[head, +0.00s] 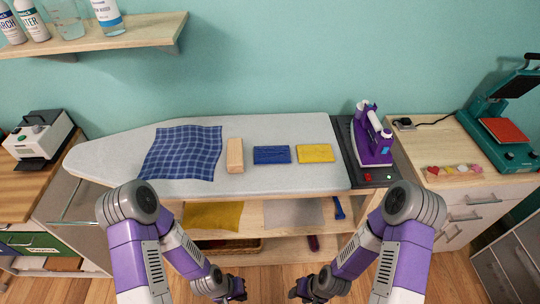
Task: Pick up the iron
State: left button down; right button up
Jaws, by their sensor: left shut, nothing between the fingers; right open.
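The purple and white iron (373,137) stands on a dark rest (381,178) at the right end of the grey ironing board (205,187). My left gripper (238,296) is low in front of the board, near the bottom edge of the head view, shut and empty. My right gripper (297,294) is beside it, also low, open and empty. Both are well below and to the left of the iron and touch nothing on the board. The fingertips are small and partly cut off.
On the board lie a blue checked cloth (182,151), a wooden block (235,155), a blue piece (272,155) and a yellow piece (315,153). A heat press (505,125) stands on the right cabinet. A shelf (110,36) with bottles hangs upper left.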

aim_at(367, 143)
jog(key=k, duration=0.5)
jog(key=z, duration=1.65)
jog(key=i, duration=1.45)
jog(key=u, duration=2.2)
